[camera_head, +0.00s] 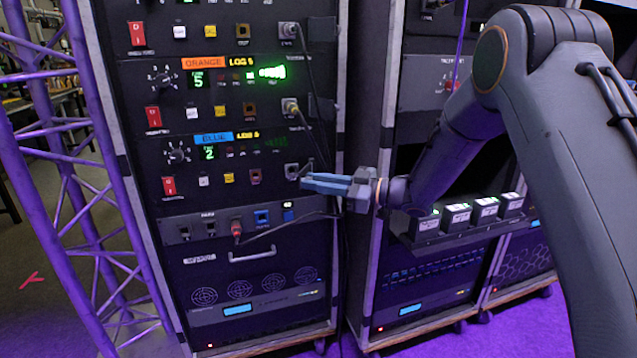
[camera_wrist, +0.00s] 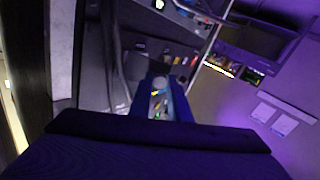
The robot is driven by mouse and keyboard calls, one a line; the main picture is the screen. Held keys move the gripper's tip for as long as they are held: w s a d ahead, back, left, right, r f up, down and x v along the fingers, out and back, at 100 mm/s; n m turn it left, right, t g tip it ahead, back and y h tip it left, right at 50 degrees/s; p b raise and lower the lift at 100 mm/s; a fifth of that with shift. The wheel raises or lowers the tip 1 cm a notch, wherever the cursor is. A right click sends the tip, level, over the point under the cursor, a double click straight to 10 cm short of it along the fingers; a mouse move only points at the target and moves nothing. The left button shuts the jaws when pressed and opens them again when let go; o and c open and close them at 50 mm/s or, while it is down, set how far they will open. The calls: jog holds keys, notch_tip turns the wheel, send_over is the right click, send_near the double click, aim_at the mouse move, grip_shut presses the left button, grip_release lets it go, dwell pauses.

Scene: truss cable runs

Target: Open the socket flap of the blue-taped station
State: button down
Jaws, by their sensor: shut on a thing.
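The blue-taped station (camera_head: 212,138) is a row on the left rack, with a blue label, a lit "2" display, a knob, a red switch and small buttons. Its socket (camera_head: 292,170) is at the row's right end. My gripper (camera_head: 305,182) reaches in from the right, with its fingertips at this socket. It is shut on the socket flap, which the fingers mostly hide, so its angle cannot be told. In the wrist view, my blue fingers (camera_wrist: 161,84) point at the panel, with a small pale part between them.
The orange-taped station (camera_head: 205,63) is above, with a cable in its socket and a dark plate (camera_head: 322,107) beside it. Below is a patch row with a red plug (camera_head: 236,228) and a cable. A purple truss (camera_head: 75,170) stands left. A shelf (camera_head: 455,232) holds several dark boxes.

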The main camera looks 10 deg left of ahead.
jog(key=c, duration=1.7)
grip_release()
jog(key=shift+a+r, duration=0.1)
jog(key=shift+o, duration=0.3)
notch_tip(320, 180, up, 10)
